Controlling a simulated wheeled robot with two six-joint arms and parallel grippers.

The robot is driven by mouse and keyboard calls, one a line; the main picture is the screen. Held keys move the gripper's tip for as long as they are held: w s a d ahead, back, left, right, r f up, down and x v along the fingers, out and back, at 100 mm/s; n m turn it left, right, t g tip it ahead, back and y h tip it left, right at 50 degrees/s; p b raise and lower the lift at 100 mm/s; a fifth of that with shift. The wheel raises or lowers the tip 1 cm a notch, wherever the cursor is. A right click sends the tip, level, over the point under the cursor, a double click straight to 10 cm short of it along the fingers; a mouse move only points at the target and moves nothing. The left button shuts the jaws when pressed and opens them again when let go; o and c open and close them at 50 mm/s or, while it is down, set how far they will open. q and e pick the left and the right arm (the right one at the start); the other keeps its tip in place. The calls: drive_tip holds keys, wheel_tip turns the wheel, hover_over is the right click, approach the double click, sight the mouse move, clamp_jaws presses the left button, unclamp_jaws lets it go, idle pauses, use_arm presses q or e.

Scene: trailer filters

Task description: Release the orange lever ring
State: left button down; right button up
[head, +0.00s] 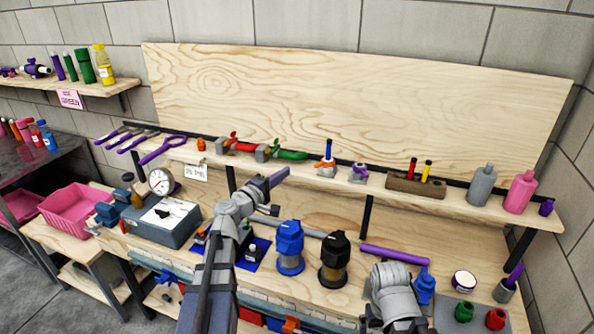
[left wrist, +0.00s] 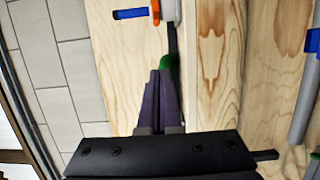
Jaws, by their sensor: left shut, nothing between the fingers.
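A small white and orange fitting (head: 326,168) with an upright blue cylinder stands on the upper wooden shelf, right of centre. Its orange part is the likely lever ring, but it is too small to be sure. In the left wrist view, part of an orange and white piece (left wrist: 157,12) shows at the top edge beside a blue cylinder. My left gripper (head: 279,178) is shut and empty, in front of the shelf, left of and a little below the fitting. Its closed fingers also show in the left wrist view (left wrist: 158,80), apart from the fitting. My right gripper is not visible.
A green fitting (head: 288,155) lies on the shelf just behind my left fingertips. A white and purple piece (head: 358,172) and a wooden block with cylinders (head: 416,185) stand to the right. Blue (head: 290,247) and black (head: 334,258) filter housings stand on the bench below.

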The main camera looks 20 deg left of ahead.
sight(318, 166)
use_arm(q)
drive_tip(key=x, duration=0.8)
drive_tip(key=shift+w+f, duration=0.1)
drive_tip(key=shift+w, duration=0.2)
drive_tip(key=d, duration=0.1)
drive_tip(key=s+d, duration=0.1)
drive_tip(key=shift+s+d, duration=0.15)
drive_tip(key=shift+d, duration=0.1)
drive_tip(key=shift+s+d, duration=0.3)
drive_tip(key=shift+d, duration=0.2)
